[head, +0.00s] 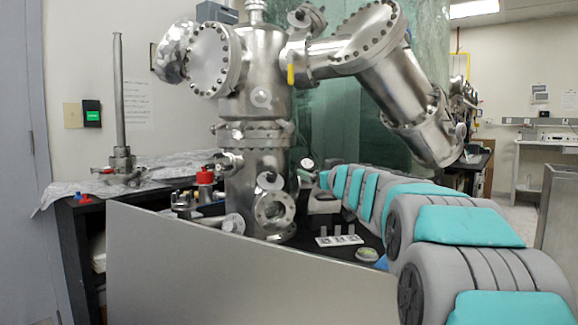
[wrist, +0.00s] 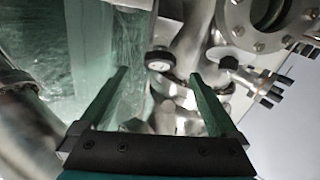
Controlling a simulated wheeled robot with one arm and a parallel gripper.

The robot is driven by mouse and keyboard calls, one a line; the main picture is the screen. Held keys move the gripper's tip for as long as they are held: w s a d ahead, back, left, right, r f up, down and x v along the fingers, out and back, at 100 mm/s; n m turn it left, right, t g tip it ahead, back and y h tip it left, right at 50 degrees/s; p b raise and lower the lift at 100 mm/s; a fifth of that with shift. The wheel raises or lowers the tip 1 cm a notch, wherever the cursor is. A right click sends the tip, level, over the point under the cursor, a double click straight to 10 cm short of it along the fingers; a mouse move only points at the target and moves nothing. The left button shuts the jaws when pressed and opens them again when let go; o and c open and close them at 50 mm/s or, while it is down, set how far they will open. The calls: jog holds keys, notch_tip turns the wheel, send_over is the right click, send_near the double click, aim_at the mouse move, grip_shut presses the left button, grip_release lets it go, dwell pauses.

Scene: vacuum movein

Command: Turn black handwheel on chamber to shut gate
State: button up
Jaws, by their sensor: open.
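The steel chamber (head: 255,75) stands upright in the middle of the head view, with flanged ports and a lower round window. My gripper (wrist: 159,75) is open and empty in the wrist view, its two fingers spread. A small round part with a black rim and pale face (wrist: 159,61) shows beyond and between the fingertips. I cannot tell whether it is the black handwheel or a gauge. A small black knob (wrist: 228,62) sits on steel fittings right of the fingers. In the head view my grey and teal arm reaches in from the right; its gripper is too small to read.
A large angled steel tube (head: 395,90) extends right from the chamber above my arm. A red-capped fitting (head: 205,178) stands left of the chamber. A small rack (head: 339,240) and a round greenish item (head: 367,254) lie on the dark bench. A grey panel (head: 230,275) borders the front.

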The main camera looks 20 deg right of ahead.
aim_at(308, 168)
jog(key=shift+w+p, duration=1.8)
jog(key=shift+w, duration=2.15)
jog(key=shift+c, duration=0.3)
jog(key=c, duration=1.3)
jog(key=shift+a+f+m+h+b, duration=0.1)
jog(key=shift+m+h+b, duration=0.2)
jog(key=shift+h+b, duration=0.15)
